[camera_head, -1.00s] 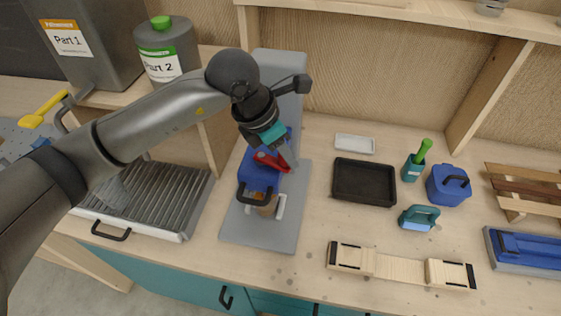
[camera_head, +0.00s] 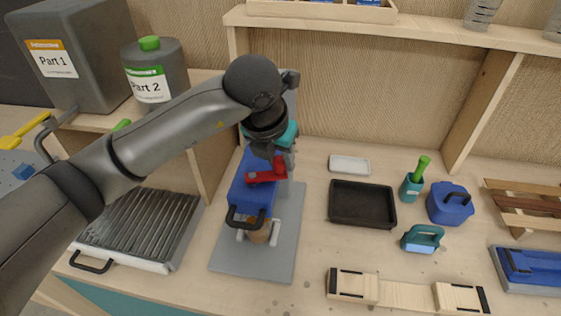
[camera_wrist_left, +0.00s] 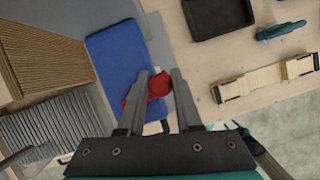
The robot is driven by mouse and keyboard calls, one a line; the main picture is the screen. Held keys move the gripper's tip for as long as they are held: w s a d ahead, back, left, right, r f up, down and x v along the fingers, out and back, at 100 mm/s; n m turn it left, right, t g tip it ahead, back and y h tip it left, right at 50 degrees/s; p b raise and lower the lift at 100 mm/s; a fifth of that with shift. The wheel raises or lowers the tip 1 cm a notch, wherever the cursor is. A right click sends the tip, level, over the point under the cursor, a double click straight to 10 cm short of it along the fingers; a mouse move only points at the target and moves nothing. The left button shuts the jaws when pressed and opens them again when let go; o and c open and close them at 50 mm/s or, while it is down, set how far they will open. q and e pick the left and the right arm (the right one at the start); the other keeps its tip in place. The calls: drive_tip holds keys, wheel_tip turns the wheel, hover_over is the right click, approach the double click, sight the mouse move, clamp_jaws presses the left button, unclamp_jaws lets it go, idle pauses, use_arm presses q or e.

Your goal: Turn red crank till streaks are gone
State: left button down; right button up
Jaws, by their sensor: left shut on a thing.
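The red crank (camera_head: 266,175) sits on top of a blue-headed mixing machine (camera_head: 246,190), which stands on a grey base plate (camera_head: 285,255). My left gripper (camera_head: 274,157) reaches down from above at the crank's outer end, by the machine's grey column. In the left wrist view its two fingers (camera_wrist_left: 158,78) are on either side of the crank's red knob (camera_wrist_left: 158,86) and shut on it. A brownish cup (camera_head: 260,232) stands under the blue head, partly hidden. Its contents and any streaks cannot be seen.
A black tray (camera_head: 362,204), a white dish (camera_head: 350,165) and a blue lidded container (camera_head: 450,204) stand to the right. A wooden jig (camera_head: 405,293) lies in front. A ridged grey tray (camera_head: 135,228) is at left.

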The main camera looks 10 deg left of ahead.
idle(0.4)
use_arm(q)
drive_tip(key=c, duration=0.6)
unclamp_jaws()
drive_tip(key=v, duration=1.5)
drive_tip(key=shift+a+r, duration=0.1)
